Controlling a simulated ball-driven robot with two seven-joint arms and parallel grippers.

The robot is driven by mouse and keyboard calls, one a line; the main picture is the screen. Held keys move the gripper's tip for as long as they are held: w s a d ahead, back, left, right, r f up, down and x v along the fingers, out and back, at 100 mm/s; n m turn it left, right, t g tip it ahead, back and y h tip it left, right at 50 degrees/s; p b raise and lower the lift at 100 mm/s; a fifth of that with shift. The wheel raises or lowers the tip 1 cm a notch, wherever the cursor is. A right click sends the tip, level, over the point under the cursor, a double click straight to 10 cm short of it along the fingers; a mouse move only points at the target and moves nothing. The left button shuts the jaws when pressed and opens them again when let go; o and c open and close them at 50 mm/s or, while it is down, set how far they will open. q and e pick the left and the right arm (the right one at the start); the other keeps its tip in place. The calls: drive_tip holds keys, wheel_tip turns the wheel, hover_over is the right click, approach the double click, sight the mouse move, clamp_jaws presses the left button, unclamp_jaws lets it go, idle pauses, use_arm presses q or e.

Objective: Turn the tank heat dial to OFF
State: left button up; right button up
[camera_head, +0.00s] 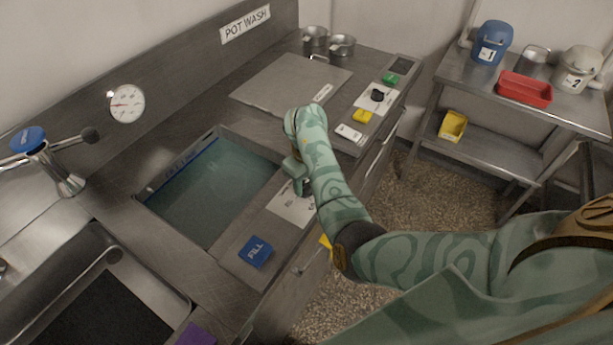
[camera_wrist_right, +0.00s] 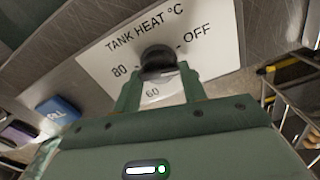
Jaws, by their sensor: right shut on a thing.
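The tank heat dial (camera_wrist_right: 158,60) is a dark round knob on a white plate (camera_wrist_right: 205,48) marked TANK HEAT °C, with 80 at its left, 60 below it and OFF at its upper right. My right gripper (camera_wrist_right: 158,72) is shut on the dial, one green finger on each side. I cannot tell which mark the dial points to. In the head view my right gripper (camera_head: 303,184) is over the white plate (camera_head: 290,208) in front of the water tank (camera_head: 215,190), and my arm hides most of the dial. My left gripper is out of view.
A blue FILL block (camera_head: 256,251) sits left of the dial plate on the counter front. A yellow block (camera_head: 362,116) and a black knob (camera_head: 377,96) lie farther right. A steel rack (camera_head: 480,140) with tubs stands at the right. A gauge (camera_head: 127,104) is on the back wall.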

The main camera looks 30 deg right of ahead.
sight(306, 183)
drive_tip(key=n+p, duration=0.2)
drive_tip(key=n, duration=0.1)
drive_tip(key=shift+r, duration=0.1)
drive_tip(key=shift+n+p, duration=0.5)
drive_tip(key=shift+n, duration=0.8)
drive_tip(key=shift+d, duration=0.1)
drive_tip(key=o, duration=1)
wheel_tip(306, 183, up, 16)
drive_tip(key=p, duration=0.6)
drive_tip(key=shift+w, duration=0.1)
